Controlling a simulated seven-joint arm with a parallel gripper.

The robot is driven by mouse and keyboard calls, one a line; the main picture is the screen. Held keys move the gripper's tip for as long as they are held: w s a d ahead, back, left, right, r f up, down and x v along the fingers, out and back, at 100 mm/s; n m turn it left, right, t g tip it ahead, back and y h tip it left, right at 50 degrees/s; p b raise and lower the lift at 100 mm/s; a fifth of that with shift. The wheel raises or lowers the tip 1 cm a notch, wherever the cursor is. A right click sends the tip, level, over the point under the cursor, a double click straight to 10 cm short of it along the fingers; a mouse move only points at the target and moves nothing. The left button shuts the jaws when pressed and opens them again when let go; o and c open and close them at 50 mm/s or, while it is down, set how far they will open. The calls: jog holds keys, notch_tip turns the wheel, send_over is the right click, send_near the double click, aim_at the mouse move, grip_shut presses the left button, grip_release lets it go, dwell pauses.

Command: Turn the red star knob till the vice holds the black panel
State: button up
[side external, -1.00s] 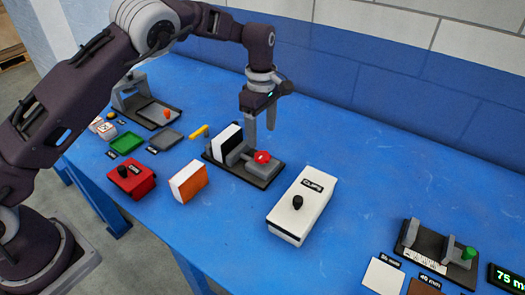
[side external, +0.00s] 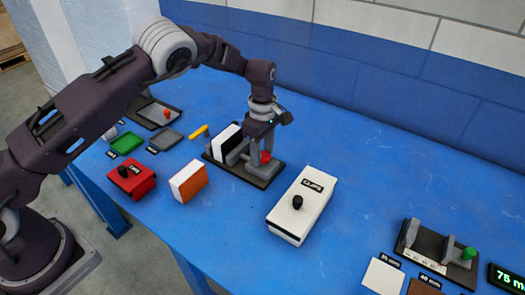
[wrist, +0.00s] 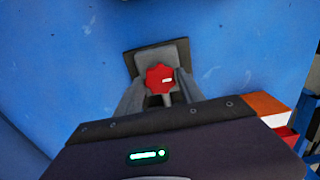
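The vice (side external: 270,172) stands on a dark base on the blue table, with a red star knob (side external: 265,157) at its right end. The black panel (side external: 234,147), with white beside it, stands upright at the vice's left end by the grey jaw. I cannot tell whether the jaw touches it. My gripper (side external: 263,152) points down over the knob, one finger on each side. In the wrist view the knob (wrist: 159,78) sits between my fingers (wrist: 160,85), which appear to press its sides. The panel is hidden in the wrist view.
A white box (side external: 310,195) with a black knob stands close to the right of the vice. An orange and white block (side external: 188,181) and a red box (side external: 132,180) stand to the front left. A yellow piece (side external: 199,131) lies behind left.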

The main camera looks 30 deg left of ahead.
jog(key=shift+c, duration=0.8)
